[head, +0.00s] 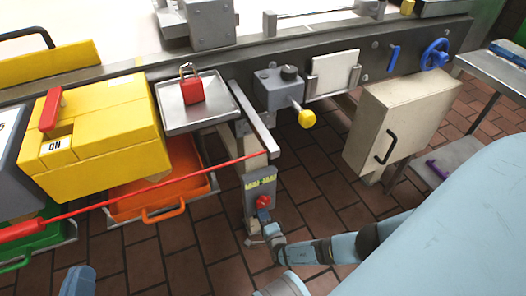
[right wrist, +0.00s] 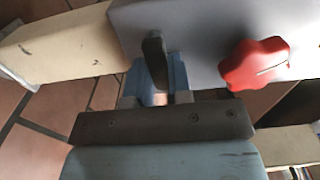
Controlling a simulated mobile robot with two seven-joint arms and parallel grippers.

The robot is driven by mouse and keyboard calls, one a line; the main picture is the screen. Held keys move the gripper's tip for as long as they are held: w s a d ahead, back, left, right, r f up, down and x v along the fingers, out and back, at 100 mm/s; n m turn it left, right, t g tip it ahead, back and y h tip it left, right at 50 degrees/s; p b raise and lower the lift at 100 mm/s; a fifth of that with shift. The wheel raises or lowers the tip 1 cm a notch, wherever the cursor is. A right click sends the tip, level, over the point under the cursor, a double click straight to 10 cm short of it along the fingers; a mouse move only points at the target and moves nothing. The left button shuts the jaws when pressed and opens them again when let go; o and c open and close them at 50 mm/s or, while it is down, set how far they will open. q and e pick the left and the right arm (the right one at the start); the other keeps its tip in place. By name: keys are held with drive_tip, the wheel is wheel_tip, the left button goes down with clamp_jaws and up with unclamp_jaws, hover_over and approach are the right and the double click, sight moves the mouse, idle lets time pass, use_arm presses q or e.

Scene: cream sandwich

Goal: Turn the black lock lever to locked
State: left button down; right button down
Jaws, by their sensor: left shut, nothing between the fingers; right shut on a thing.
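The black lock lever (right wrist: 155,58) stands out from a grey housing (right wrist: 200,30) in the right wrist view, roughly upright in the picture. My right gripper (right wrist: 155,88) is shut on it, with a blue finger on each side. In the head view the grey housing (head: 258,190) sits low on a post, and my right gripper (head: 264,218) reaches it from below. The lever itself is hidden there. A red star knob (right wrist: 255,64) is beside the lever. My left gripper (head: 77,280) shows at the bottom left edge, shut, empty and apart from everything.
A red bar (head: 150,187) crosses from the left toward the post. A yellow box (head: 90,125), a tray (head: 205,115) with a red padlock (head: 191,88), and an orange bin (head: 165,185) are on the left. A beige cabinet (head: 395,120) is on the right. Tiled floor is free below.

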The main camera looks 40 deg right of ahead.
drive_tip(key=shift+w+r, duration=0.1)
drive_tip(key=shift+w, duration=0.05)
drive_tip(key=c, duration=1)
unclamp_jaws()
drive_tip(key=shift+c, duration=0.2)
use_arm(q)
drive_tip(key=shift+s+f, duration=0.1)
use_arm(e)
drive_tip(key=shift+s, duration=0.2)
